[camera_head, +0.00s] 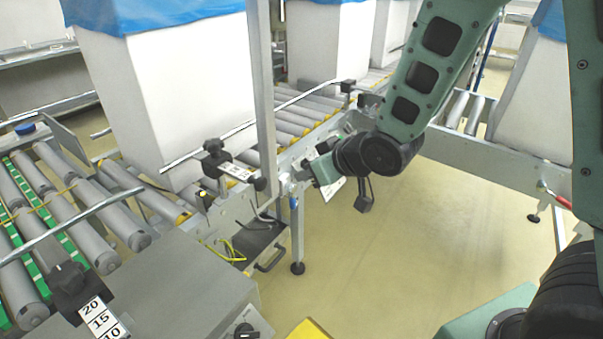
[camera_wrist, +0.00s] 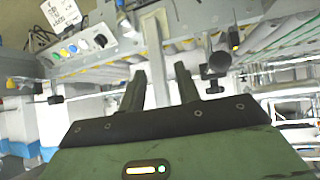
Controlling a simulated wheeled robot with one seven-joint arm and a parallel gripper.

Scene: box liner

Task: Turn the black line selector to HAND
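In the wrist view, a grey control panel (camera_wrist: 78,52) carries a row of yellow, blue, green and white buttons or lamps. A black rotary knob (camera_wrist: 100,41) sits at its right end; its lettering and setting are too small to read. In the head view, another black knob (camera_head: 244,331) shows at the bottom edge on a grey cabinet. I cannot tell which is the line selector. My gripper (camera_wrist: 160,88) is open, its two dark fingers apart, with a grey metal post (camera_wrist: 156,45) seen between and beyond them. The panel lies up and left of the fingers, apart from them.
A roller conveyor (camera_head: 105,205) carries tall white boxes (camera_head: 175,95) with blue liners. An upright metal post (camera_head: 263,95), guide rails and black clamps (camera_head: 212,158) stand near my gripper (camera_head: 305,175). A grey cabinet (camera_head: 180,285) is in front. Open floor (camera_head: 430,230) lies to the right.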

